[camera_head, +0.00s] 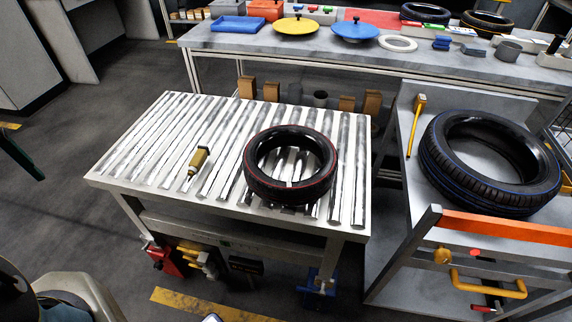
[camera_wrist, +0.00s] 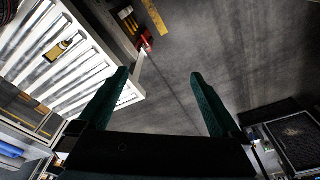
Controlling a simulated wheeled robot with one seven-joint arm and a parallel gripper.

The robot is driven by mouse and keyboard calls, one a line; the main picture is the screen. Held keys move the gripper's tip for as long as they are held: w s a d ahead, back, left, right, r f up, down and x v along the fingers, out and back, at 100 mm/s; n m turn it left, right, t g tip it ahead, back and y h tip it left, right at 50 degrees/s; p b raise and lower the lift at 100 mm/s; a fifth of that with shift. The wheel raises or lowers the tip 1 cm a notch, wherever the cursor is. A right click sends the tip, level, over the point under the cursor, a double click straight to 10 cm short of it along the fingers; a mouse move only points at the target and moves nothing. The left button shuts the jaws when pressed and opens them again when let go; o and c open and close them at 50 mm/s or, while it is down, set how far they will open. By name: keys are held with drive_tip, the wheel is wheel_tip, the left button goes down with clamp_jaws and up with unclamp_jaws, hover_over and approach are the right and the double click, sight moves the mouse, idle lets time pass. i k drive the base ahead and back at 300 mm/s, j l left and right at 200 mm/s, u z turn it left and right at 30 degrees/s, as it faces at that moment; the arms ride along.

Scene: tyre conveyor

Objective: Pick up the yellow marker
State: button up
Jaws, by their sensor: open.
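The yellow marker (camera_head: 199,160) appears to be the short yellow-and-dark object with a pale tip, lying on the left-middle part of the white roller conveyor (camera_head: 110,180). It also shows small at the upper left of the wrist view (camera_wrist: 58,50). My gripper (camera_wrist: 160,75) is open and empty, its two dark green fingers wide apart. It is well away from the marker, with floor behind the gap and the conveyor's edge beside the left finger.
A tyre with a red line (camera_head: 290,190) lies on the conveyor, right of the marker. A cart with a blue-lined tyre (camera_head: 480,190) and an upright-looking yellow tool (camera_head: 416,120) stands right. A grey table (camera_head: 240,42) with trays and lids is behind. The conveyor's left side is clear.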

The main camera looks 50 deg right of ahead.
sight(197, 162)
drive_tip(key=z, duration=1.7)
